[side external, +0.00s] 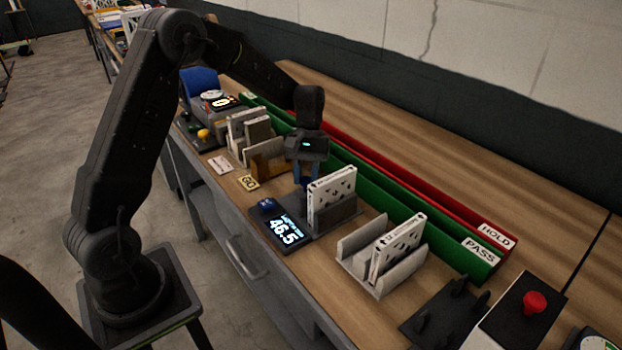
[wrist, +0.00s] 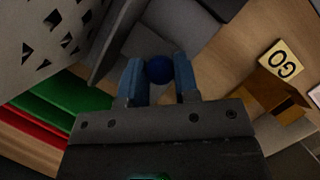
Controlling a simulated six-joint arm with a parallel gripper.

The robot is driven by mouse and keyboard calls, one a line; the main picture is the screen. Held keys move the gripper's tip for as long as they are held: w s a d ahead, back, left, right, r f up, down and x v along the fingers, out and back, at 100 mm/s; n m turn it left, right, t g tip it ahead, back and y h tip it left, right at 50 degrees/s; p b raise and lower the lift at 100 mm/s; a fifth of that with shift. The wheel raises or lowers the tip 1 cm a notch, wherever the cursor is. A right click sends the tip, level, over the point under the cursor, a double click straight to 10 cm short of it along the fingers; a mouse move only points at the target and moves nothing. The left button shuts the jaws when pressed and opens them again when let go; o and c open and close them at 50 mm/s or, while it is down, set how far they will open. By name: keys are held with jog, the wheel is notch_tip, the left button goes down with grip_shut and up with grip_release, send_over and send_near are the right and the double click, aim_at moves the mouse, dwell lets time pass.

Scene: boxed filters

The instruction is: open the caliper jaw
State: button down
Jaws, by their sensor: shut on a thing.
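The caliper (side external: 284,231) is a dark grey device on the bench with a lit display reading 46.5. A white boxed filter (side external: 332,196) with dark cut-outs stands upright in it; part of this filter shows at upper left in the wrist view (wrist: 55,35). My gripper (side external: 305,182) points down at the far end of the caliper, behind the filter. In the wrist view its blue fingers are shut on a round blue knob (wrist: 159,69) beside the caliper's grey jaw (wrist: 125,45). The fingers hide the knob's sides.
Another filter (side external: 398,247) stands in a grey holder to the right. Green PASS (side external: 420,238) and red HOLD (side external: 440,205) channels run behind. A GO block (side external: 249,182), a brown stand and a grey rack (side external: 250,135) lie left. A red button box (side external: 522,315) stands at right.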

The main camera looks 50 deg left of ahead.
jog(key=shift+a, duration=0.3)
jog(key=c, duration=0.9)
grip_release()
jog(key=shift+d, duration=0.1)
jog(key=v, duration=1.4)
jog(key=s+d+r+m+t+y, duration=0.1)
jog(key=s+d+r+m+t, duration=0.15)
jog(key=s+d, duration=0.3)
jog(key=s+d+r+m+t+y, duration=0.1)
jog(key=s+d+r+m+t, duration=0.1)
jog(key=s+d+r, duration=0.3)
jog(key=s+d+f+m+t, duration=0.1)
jog(key=s, duration=0.3)
jog(key=s+d+f+m+t, duration=0.1)
jog(key=s+f+m+t, duration=0.1)
jog(key=s, duration=0.3)
jog(key=s+d+f+m+t+y, duration=0.1)
jog(key=s, duration=0.4)
jog(key=shift+s+f+m, duration=0.2)
jog(key=shift+f+m, duration=0.05)
